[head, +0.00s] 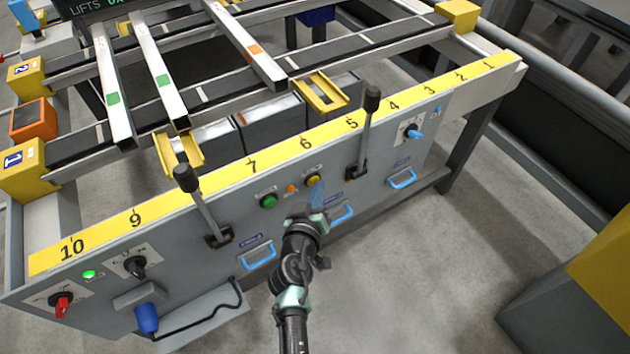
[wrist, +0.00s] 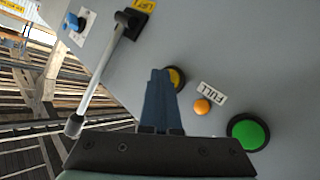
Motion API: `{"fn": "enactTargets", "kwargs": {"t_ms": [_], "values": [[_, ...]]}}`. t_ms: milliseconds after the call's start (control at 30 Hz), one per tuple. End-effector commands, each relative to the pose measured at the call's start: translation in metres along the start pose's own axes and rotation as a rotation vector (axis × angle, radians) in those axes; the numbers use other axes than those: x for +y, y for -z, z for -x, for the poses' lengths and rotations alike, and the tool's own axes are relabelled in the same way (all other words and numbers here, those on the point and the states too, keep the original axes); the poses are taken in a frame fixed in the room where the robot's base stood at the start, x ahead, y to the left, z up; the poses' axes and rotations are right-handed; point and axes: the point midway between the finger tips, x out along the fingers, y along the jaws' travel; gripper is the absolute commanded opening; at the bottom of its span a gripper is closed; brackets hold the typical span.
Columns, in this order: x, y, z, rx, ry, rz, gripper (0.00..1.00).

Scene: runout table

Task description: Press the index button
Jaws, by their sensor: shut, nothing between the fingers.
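A yellow round button (head: 313,180) with a black rim sits on the grey front panel (head: 390,165), near the 6 mark. A green round button (head: 269,200) sits to its left. Small labels above both are too small to read, so I cannot tell which is the index button. My gripper (head: 317,190) is shut and empty, just in front of the panel below the yellow button. In the wrist view my blue fingers (wrist: 160,73) partly cover the yellow button (wrist: 178,78). I cannot tell whether they touch it. The green button (wrist: 248,132) is clear there.
A small orange light (head: 291,188) labelled FULL lies between the buttons. Levers stand out left (head: 200,200) and right (head: 368,130). Blue handles (head: 258,257) (head: 342,213) stick out below. Steel bars (head: 160,70) lie on the table above.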

Motion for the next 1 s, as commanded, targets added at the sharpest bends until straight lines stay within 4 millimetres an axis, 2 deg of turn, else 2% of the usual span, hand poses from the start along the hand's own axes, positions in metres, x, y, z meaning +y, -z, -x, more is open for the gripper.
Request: {"fn": "enactTargets", "kwargs": {"t_ms": [267, 633, 1000], "values": [[0.007, -0.006, 0.011, 0.002, 0.002, 0.000, 0.00], [0.009, -0.008, 0.013, 0.000, 0.000, 0.000, 0.00], [0.027, -0.025, 0.037, -0.002, 0.000, 0.000, 0.00]]}}
